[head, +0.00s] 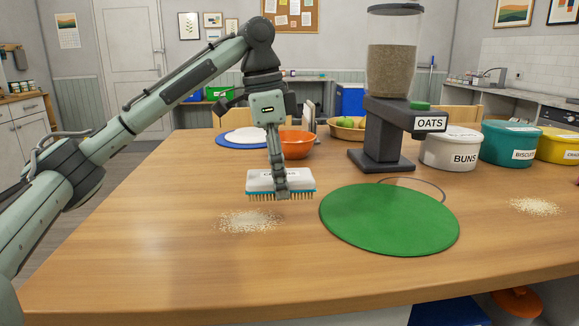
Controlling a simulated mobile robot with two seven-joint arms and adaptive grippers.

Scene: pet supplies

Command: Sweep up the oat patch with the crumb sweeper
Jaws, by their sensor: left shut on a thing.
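My left gripper (281,192) points down and is shut on the crumb sweeper (258,181), a white block with a blue band and tan bristles facing down. The sweeper is at or just above the table, at the far edge of a pale crumb patch (248,221); I cannot tell whether the bristles touch the wood. A second pale crumb patch (535,206) lies at the far right. No label tells which patch is oats. My right gripper is not in view.
A green round mat (389,222) lies right of the sweeper on the wooden table (180,260). Behind stand an orange bowl (296,144), a dispenser labelled OATS (384,130), and tubs including a white BUNS tub (450,150). The table's front left is clear.

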